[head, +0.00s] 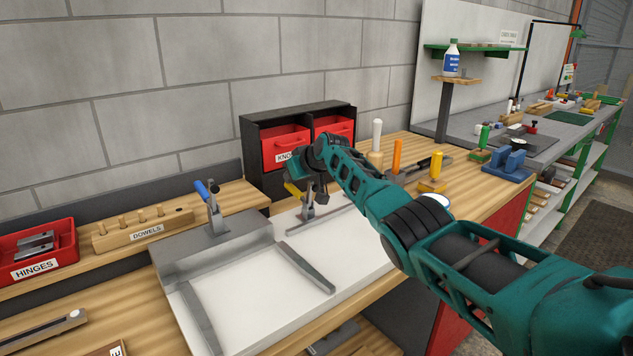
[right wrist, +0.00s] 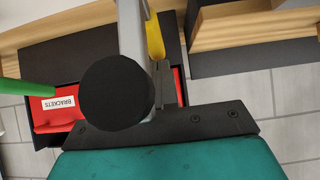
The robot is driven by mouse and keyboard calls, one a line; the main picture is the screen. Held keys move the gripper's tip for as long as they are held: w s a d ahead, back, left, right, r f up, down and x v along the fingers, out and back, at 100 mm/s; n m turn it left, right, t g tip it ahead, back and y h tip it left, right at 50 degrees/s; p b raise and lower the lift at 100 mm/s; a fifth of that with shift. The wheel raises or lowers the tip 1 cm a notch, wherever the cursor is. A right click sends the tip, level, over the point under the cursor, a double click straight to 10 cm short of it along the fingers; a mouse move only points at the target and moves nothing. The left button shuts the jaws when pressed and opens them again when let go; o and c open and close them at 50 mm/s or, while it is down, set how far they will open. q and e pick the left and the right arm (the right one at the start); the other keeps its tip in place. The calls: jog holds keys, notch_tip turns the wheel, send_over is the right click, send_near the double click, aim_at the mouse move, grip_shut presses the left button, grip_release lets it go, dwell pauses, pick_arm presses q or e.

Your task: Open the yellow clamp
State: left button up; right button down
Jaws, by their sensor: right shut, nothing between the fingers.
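The yellow clamp (head: 293,191) stands at the back of the white board fixture, its yellow handle partly hidden by my right arm's end. Its handle also shows in the right wrist view (right wrist: 155,38), next to a grey metal bar. My right gripper (head: 316,188) is shut and empty, right at the clamp; whether it touches the handle I cannot tell. A second clamp with a blue handle (head: 203,190) stands further left on the fixture, its handle tilted up. My left gripper is not in view.
The white fixture bed (head: 255,285) is bare between grey rails. A black cabinet with red drawers (head: 292,142) stands close behind my right gripper. A dowel block (head: 143,228) and red hinge bin (head: 35,250) lie left. Upright tools, including an orange handle (head: 397,156), stand right.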

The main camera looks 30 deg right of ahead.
aim_at(292, 187)
jog(key=shift+f, duration=0.15)
dwell(0.4)
jog(key=shift+a+r+p, duration=0.1)
jog(key=shift+r+p, duration=0.25)
jog(key=shift+p, duration=0.1)
notch_tip(292, 187, up, 4)
jog(key=p, duration=0.3)
jog(key=shift+s+r, duration=0.1)
jog(key=shift+r, duration=0.1)
jog(key=shift+s+d+r+b, duration=0.2)
jog(key=shift+s+r+b, duration=0.15)
jog(key=shift+s+r, duration=0.1)
notch_tip(292, 187, up, 8)
jog(key=s, duration=0.1)
jog(key=shift+s, duration=0.1)
